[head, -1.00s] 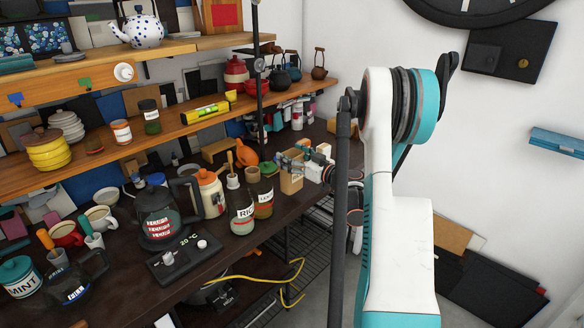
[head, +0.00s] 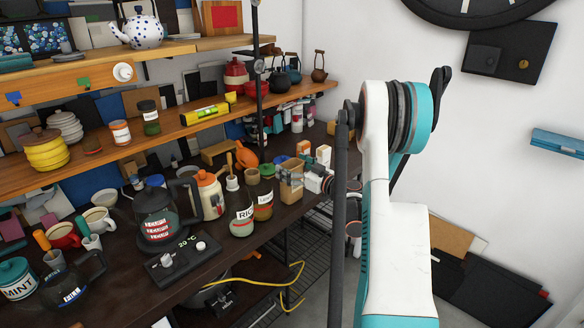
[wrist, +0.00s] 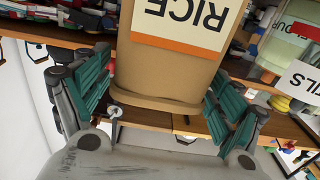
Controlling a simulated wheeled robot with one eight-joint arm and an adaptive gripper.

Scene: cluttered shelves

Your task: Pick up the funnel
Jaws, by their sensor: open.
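An orange rounded object (head: 246,156) that looks like the funnel leans among the items at the back of the counter in the head view. I cannot make out a funnel in the wrist view. My gripper (wrist: 158,100) is open, with a teal-padded finger on each side of the picture. A tan box labelled RICE (wrist: 165,70) fills the space between and beyond the fingers; I cannot tell whether they touch it.
Jars with dark contents (head: 263,203) and a white bottle with an orange lid (head: 209,193) crowd the counter left of the box. A dark kettle (head: 157,215) stands further left. A shelf (head: 200,122) runs above.

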